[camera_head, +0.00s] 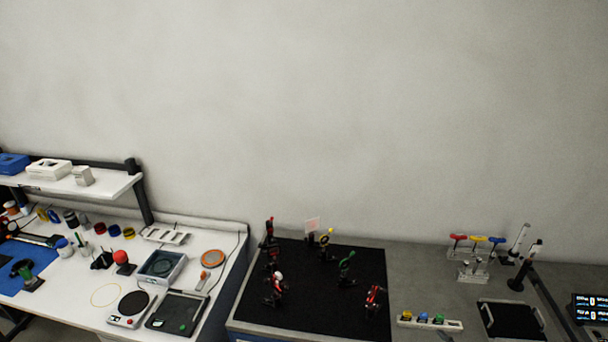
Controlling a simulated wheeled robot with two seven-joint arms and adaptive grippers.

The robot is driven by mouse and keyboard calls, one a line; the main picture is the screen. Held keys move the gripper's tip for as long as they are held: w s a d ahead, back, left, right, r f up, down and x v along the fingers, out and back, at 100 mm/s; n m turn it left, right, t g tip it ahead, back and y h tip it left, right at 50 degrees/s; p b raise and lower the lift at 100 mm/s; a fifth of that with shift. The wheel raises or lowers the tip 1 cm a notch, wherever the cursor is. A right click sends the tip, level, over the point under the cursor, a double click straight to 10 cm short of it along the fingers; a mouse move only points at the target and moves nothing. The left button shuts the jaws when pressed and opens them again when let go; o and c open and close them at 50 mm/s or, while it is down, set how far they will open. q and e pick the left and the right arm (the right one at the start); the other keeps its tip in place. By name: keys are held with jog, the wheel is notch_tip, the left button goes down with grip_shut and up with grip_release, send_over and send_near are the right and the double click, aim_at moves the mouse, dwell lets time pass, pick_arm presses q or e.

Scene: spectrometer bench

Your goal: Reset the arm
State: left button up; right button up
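Neither of my grippers shows in the head view, and no part of either arm can be made out. The view looks over a bench with a black mat (320,315). On the mat stand several small dark stands with red, green or yellow parts, among them a green one (346,268) and a red one (373,299). A small pinkish card (312,226) stands upright at the mat's back edge.
A white table (75,305) at the left carries a blue mat, a round black plate device (133,304) and trays. A shelf (110,187) stands behind it. At the right are coloured-handle tools (478,239), a black tray (511,322) and a display (591,308).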

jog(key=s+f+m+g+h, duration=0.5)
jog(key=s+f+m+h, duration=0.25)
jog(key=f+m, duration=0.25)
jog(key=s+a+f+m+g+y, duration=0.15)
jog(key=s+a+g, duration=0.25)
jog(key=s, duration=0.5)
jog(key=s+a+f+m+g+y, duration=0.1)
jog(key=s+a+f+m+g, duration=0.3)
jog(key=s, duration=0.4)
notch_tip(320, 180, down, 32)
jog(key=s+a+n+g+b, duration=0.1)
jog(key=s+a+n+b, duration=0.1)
jog(key=b, duration=0.2)
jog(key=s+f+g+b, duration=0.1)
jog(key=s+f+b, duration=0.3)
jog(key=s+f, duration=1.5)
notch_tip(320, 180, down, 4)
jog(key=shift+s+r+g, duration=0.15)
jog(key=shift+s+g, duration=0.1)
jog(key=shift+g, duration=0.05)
